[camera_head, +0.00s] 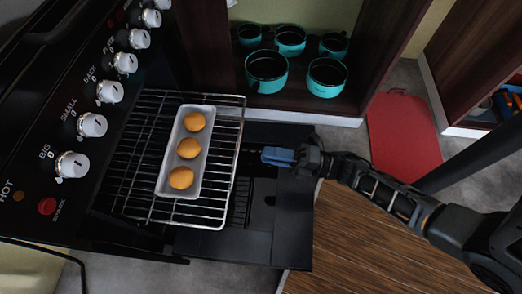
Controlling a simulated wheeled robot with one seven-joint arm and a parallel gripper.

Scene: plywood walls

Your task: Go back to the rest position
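My gripper (278,156) is at the middle of the picture, over the black open oven door (258,226). It is just right of the wire oven rack (218,208), and its blue fingers point left. I cannot tell whether the fingers are open or shut, and no object shows in them. A light metal tray (171,149) with three round golden buns (188,148) lies on the rack, left of the gripper and apart from it. My arm runs from the gripper to the lower right.
The black stove front (60,110) with several knobs is at left. A dark open cabinet (212,50) with several teal pots (327,77) stands behind. A red board (403,135) lies on the floor at right. Brown striped flooring (350,250) lies below my arm.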

